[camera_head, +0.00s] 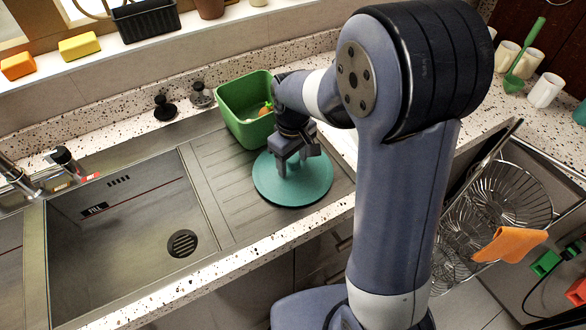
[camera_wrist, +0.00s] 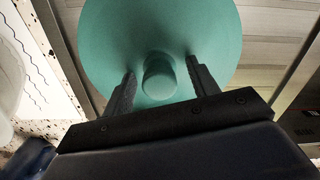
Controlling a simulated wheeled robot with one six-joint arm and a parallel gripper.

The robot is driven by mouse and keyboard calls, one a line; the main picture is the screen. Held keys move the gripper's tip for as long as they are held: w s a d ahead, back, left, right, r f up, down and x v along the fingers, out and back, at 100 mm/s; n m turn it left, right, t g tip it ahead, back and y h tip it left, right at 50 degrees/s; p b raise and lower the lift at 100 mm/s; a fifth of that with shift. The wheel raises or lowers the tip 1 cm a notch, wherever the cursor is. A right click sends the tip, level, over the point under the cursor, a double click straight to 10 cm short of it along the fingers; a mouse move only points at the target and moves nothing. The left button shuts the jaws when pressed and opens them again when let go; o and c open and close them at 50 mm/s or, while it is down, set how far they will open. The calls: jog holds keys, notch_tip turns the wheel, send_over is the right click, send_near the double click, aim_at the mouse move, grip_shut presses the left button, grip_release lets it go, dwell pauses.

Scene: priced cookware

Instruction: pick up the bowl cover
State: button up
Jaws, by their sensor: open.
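The bowl cover (camera_head: 308,189) is a round teal disc lying on the ribbed drainboard right of the sink basin in the head view. In the wrist view the bowl cover (camera_wrist: 210,35) fills the upper middle, with a round teal knob (camera_wrist: 158,77) at its centre. My gripper (camera_head: 291,166) is over the middle of the cover, pointing down. In the wrist view my gripper (camera_wrist: 160,80) is open, one finger on each side of the knob, with a gap visible on both sides. Contact with the cover's surface cannot be told.
A green square tub (camera_head: 245,108) with small items inside stands just behind the cover. The empty sink basin (camera_head: 125,225) is to the left. A wire basket (camera_head: 510,195) with an orange cloth (camera_head: 510,244) is at the right. Cups (camera_head: 546,90) stand at the back right.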

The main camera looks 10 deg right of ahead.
aim_at(293, 157)
jog(key=shift+c, duration=0.5)
grip_shut()
notch_tip(293, 157, up, 18)
dwell(0.7)
